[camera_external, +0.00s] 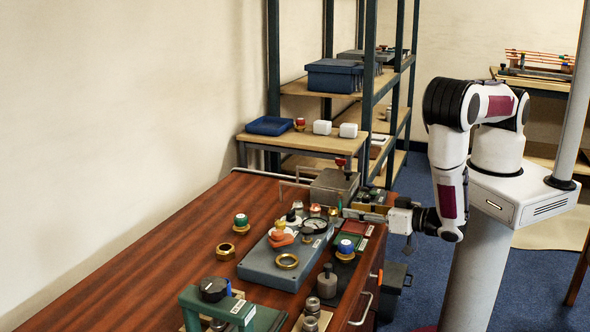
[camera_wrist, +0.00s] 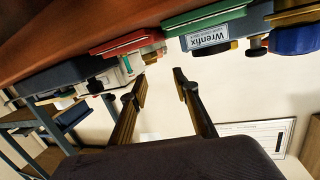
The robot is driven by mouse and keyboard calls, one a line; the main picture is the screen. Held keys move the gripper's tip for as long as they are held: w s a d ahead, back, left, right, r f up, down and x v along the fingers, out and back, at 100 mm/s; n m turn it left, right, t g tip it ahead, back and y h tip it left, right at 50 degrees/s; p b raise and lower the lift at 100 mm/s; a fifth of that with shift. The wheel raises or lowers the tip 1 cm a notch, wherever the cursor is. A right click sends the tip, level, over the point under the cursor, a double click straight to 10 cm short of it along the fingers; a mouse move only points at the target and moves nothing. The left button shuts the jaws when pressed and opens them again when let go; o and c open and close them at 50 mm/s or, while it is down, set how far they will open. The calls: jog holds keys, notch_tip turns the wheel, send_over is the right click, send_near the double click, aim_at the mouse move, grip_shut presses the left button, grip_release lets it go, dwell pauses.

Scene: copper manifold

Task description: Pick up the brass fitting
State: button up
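A brass hex fitting (camera_external: 225,251) lies on the wooden table, left of the blue-grey plate. A brass ring (camera_external: 287,261) lies on that plate; I cannot tell which of these is the brass fitting meant. Other knobs with brass bases stand nearby. My gripper (camera_external: 345,213) reaches in from the right over the table's right side, to the right of both brass pieces. In the wrist view my gripper (camera_wrist: 160,84) has its two fingers apart with nothing between them. I cannot make out either brass piece in the wrist view.
The blue-grey plate (camera_external: 262,268) carries an orange-and-white part (camera_external: 281,235) and a round gauge (camera_external: 314,226). A grey metal box (camera_external: 333,187) stands behind the gripper. A green-framed device (camera_external: 222,305) is at the front. The table's left side (camera_external: 150,262) is clear.

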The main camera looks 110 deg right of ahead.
aim_at(352, 227)
jog(key=shift+s+f+n, duration=0.5)
jog(key=shift+s+f, duration=0.45)
jog(key=shift+f, duration=0.2)
jog(key=shift+d, duration=0.1)
jog(key=shift+x, duration=1.25)
jog(key=shift+w, duration=0.1)
jog(key=shift+x, duration=2.55)
jog(key=shift+f, duration=0.2)
grip_shut()
